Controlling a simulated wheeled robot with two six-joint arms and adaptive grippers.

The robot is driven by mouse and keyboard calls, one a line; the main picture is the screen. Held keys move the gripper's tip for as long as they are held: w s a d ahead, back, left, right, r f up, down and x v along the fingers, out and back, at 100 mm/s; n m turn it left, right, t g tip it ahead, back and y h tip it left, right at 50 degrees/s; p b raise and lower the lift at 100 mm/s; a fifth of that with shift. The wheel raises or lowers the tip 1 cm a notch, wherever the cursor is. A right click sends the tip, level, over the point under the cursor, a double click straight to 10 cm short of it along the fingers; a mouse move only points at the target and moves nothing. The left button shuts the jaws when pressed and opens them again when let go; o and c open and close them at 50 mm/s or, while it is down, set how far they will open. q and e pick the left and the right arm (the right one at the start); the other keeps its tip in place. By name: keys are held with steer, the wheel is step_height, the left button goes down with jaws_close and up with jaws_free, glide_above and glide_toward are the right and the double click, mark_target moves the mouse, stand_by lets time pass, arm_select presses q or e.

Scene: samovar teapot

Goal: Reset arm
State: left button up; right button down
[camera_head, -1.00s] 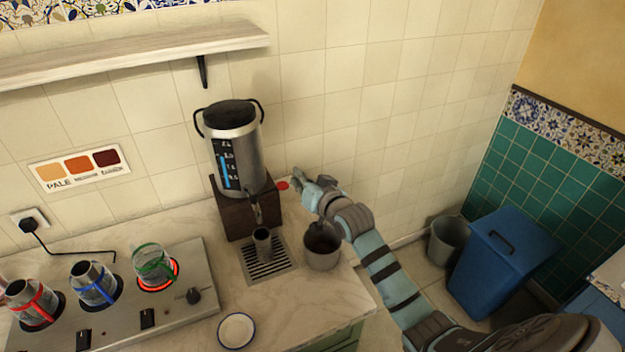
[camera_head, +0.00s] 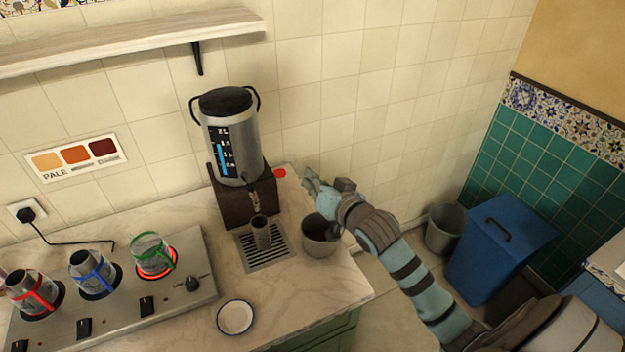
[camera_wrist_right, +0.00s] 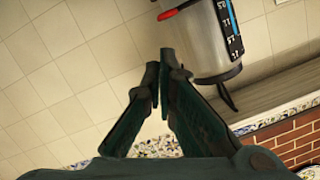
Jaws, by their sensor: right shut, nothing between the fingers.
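My right gripper (camera_head: 312,182) is shut and empty, above the right end of the counter (camera_head: 300,288). It is to the right of the samovar (camera_head: 236,140), a steel urn with a black lid on a dark wooden base, and apart from it. In the right wrist view the two fingers of my right gripper (camera_wrist_right: 162,72) meet at the tips, with the steel urn (camera_wrist_right: 205,45) behind and to the right. My left gripper is out of view.
A metal pot (camera_head: 320,240) stands just below my right arm. A burner unit (camera_head: 130,302) with several banded glasses is at left. A white saucer (camera_head: 235,317) lies in front. A blue bin (camera_head: 500,245) and grey bucket (camera_head: 443,228) are at right.

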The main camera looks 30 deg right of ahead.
steer(key=s+a+f+n+g, duration=0.25)
steer(key=s+f+g, duration=0.25)
steer(key=s+f, duration=0.65)
steer(key=s+a+f+n+g, duration=0.2)
steer(key=s+f+g, duration=0.2)
steer(key=s, duration=0.6)
steer(key=s+a+f+n+g, duration=0.1)
steer(key=s+f+g, duration=0.25)
steer(key=s, duration=0.75)
step_height(320, 180, down, 23)
steer(key=d+b, duration=0.2)
steer(key=b, duration=0.1)
steer(key=s+f+g+b, duration=0.1)
steer(key=s+f+g, duration=0.1)
steer(key=s+f, duration=1.1)
steer(key=shift+s+d+f+h, duration=0.3)
steer(key=shift+s+f+h, duration=0.1)
steer(key=shift+s, duration=0.35)
